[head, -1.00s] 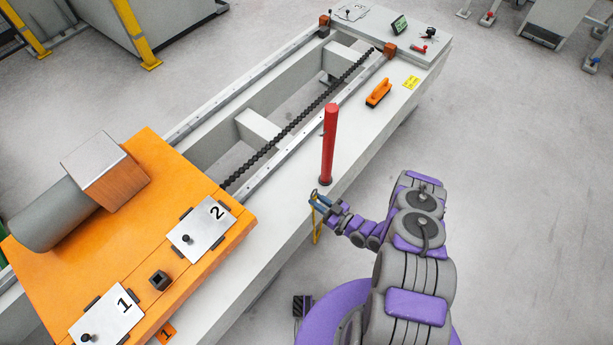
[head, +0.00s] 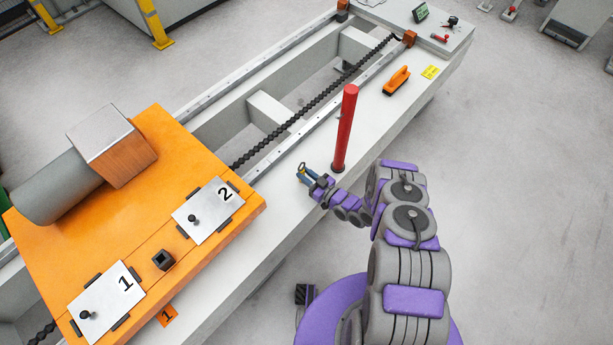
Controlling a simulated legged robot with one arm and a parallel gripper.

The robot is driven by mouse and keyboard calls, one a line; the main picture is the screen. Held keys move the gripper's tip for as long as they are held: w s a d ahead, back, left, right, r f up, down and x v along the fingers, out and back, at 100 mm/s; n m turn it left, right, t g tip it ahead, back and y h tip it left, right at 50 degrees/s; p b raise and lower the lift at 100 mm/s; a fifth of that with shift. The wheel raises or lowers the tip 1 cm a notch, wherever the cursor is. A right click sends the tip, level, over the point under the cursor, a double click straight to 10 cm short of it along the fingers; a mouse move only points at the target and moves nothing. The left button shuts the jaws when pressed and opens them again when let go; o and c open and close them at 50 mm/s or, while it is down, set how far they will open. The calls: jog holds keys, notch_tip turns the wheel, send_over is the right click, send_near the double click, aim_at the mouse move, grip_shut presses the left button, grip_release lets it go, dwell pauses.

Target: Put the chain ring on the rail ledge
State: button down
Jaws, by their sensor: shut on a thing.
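My gripper (head: 305,176) is shut on the chain ring (head: 302,167), a small dark ring at its fingertips. It is over the pale rail ledge (head: 281,196), the flat strip along the near side of the gantry, between the red post and the orange carriage. I cannot tell whether the ring touches the ledge. The yellow length that hung from the ring does not show clearly now.
A red post (head: 345,128) stands on the ledge just right of my gripper. An orange-handled tool (head: 396,80) lies farther along. The orange carriage (head: 150,205) with numbered plates is at left. A dark chain screw (head: 310,106) runs along the open bed.

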jog(key=shift+a, duration=0.15)
jog(key=c, duration=1.4)
grip_release()
jog(key=o, duration=0.5)
jog(key=shift+d+r, duration=0.15)
jog(key=shift+d, duration=0.3)
jog(key=shift+c, duration=0.2)
jog(key=shift+s+d, duration=0.1)
jog(key=shift+s, duration=0.05)
jog(key=v, duration=1.1)
jog(key=shift+s+d, duration=0.1)
jog(key=shift+d, duration=0.15)
